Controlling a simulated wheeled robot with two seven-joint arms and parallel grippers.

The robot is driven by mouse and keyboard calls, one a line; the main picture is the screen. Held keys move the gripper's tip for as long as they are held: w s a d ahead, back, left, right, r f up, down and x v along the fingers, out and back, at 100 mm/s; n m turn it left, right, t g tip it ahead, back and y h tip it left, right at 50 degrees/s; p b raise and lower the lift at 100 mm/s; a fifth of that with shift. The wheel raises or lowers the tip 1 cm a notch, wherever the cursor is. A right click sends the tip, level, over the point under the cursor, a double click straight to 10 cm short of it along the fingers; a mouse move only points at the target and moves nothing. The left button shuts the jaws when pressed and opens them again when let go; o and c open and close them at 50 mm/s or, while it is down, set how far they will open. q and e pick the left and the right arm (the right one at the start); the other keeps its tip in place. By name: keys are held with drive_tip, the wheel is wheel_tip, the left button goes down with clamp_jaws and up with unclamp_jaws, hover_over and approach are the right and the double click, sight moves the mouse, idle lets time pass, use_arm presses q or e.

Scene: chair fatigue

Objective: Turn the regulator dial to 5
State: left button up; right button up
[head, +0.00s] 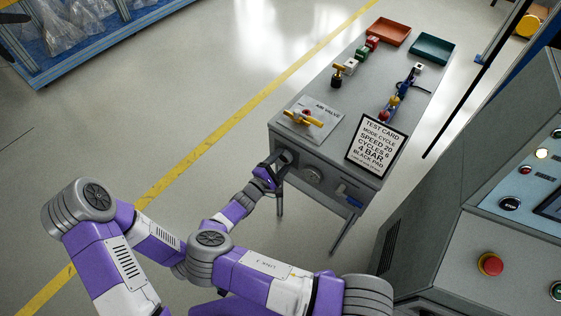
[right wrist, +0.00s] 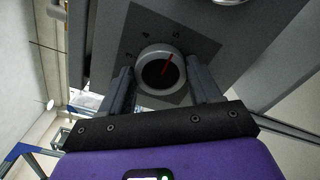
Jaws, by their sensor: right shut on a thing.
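The regulator dial (right wrist: 149,73) is a round knob with a pale rim, dark face and red pointer on a dark square plate. In the right wrist view its pointer tilts slightly right of straight up. My right gripper (right wrist: 161,80) is shut on the dial, one finger on each side. In the head view my right gripper (head: 277,163) is at the left of the table's front panel and mostly hides the dial. My left gripper is not in view.
A grey table (head: 350,115) holds a test card (head: 377,147), an air valve with a yellow handle (head: 310,118), several small parts, a red tray (head: 389,32) and a green tray (head: 432,48). A control console (head: 500,215) stands at right.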

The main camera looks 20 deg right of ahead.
drive_tip(key=o, duration=1.1)
drive_tip(key=shift+c, duration=0.2)
